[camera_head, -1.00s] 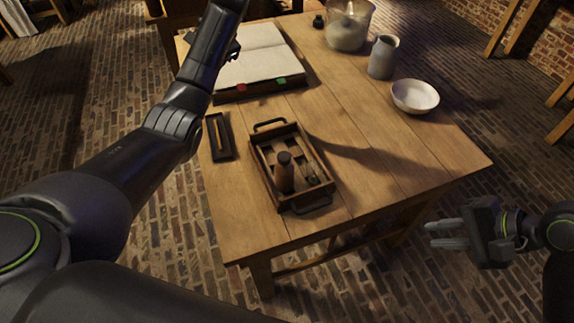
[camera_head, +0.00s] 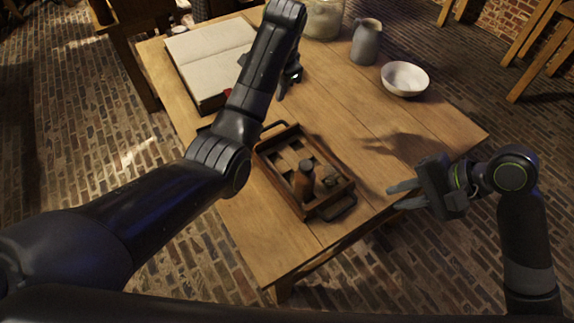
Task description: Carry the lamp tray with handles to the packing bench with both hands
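The lamp tray (camera_head: 272,149) is a wooden tray with compartments and a dark handle at each end. It rests on the wooden table near its front edge. A brown cylinder with a dark top (camera_head: 304,181) stands in it, and a small dark item (camera_head: 331,180) lies beside it. My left gripper (camera_head: 284,92) is above the table beyond the tray's far handle, partly hidden by my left arm; its opening is unclear. My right gripper (camera_head: 404,194) is right of the near handle (camera_head: 339,208), apart from it, with fingers slightly parted and empty.
An open book (camera_head: 212,55) lies at the table's back left. A white bowl (camera_head: 404,78), a grey jug (camera_head: 366,42) and a glass jar (camera_head: 323,18) stand at the back right. The table (camera_head: 375,125) is clear between tray and bowl.

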